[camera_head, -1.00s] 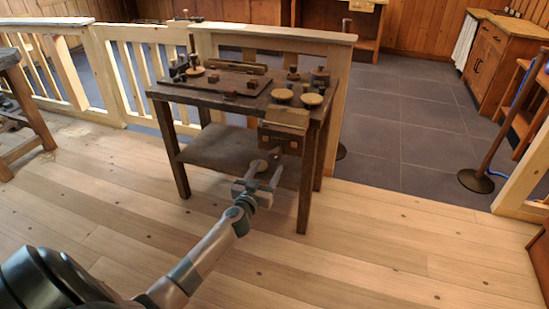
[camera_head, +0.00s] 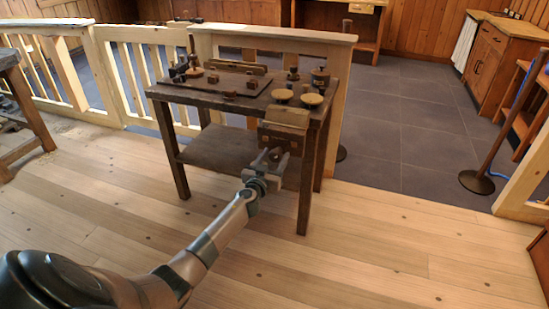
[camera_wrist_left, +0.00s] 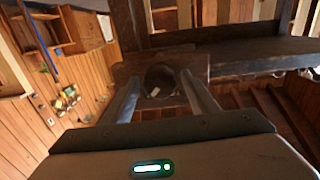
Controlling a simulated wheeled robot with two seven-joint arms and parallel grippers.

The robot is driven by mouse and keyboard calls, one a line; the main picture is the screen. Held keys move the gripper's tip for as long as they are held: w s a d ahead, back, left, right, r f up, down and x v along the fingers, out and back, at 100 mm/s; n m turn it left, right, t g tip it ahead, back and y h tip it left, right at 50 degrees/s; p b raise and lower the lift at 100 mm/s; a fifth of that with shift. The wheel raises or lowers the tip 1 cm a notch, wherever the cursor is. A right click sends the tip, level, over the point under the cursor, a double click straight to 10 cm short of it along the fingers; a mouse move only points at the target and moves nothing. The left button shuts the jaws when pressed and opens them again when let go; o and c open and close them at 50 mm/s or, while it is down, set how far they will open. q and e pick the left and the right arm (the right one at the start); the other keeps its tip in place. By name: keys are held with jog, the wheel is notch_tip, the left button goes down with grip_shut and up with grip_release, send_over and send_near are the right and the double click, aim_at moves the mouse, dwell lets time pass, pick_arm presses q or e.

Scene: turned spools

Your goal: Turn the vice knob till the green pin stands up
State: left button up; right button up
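The vice (camera_head: 285,120) is a pale and dark wooden block on the front right edge of the dark workbench. Its knob (camera_wrist_left: 160,78) shows in the left wrist view as a dark round end with a small pale mark below it. My left gripper (camera_head: 270,157) is at the vice's front face and hides the knob in the head view. In the wrist view the two fingers of my left gripper (camera_wrist_left: 159,82) stand apart on either side of the knob, with gaps that look narrow. I cannot make out a green pin. My right gripper is not in view.
The workbench (camera_head: 215,98) carries several round discs, dark spools and small reddish blocks. Its lower shelf (camera_head: 225,148) is behind my left gripper, and a front leg (camera_head: 307,190) stands just to the right. A pale wooden railing runs behind. The plank floor in front is clear.

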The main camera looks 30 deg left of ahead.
pick_arm(q)
jog(key=c, duration=0.9)
jog(key=shift+o, duration=0.2)
jog(key=shift+m, duration=0.4)
